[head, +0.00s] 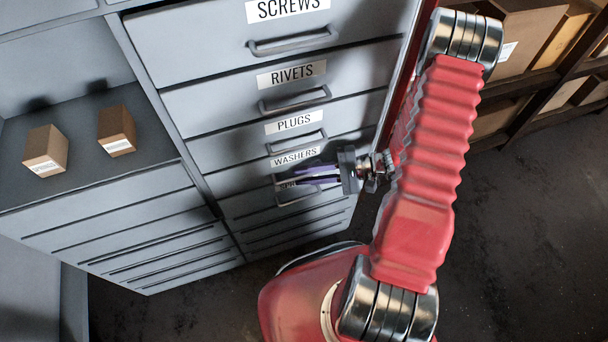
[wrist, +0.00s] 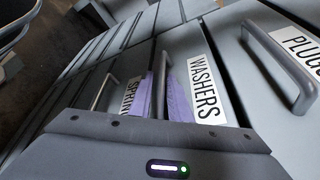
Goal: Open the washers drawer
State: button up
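The washers drawer (head: 262,170) is in the grey cabinet in the head view, below the plugs drawer, and looks closed or nearly so. Its white WASHERS label (wrist: 205,86) is large in the wrist view. The drawer's grey bar handle (wrist: 160,78) stands beside the label. My gripper (wrist: 160,98) has purple fingers, one on each side of this handle, with hardly any gap; it appears shut on it. In the head view my gripper (head: 310,175) hides most of the handle.
The plugs drawer handle (wrist: 280,72) is close on the right in the wrist view; the springs handle (wrist: 103,92) is on the left. Two small boxes (head: 46,150) (head: 116,131) sit on the left shelf. Shelving with cartons (head: 525,40) is at right. Dark floor (head: 520,240) is clear.

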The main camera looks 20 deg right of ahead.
jog(key=shift+c, duration=0.3)
grip_shut()
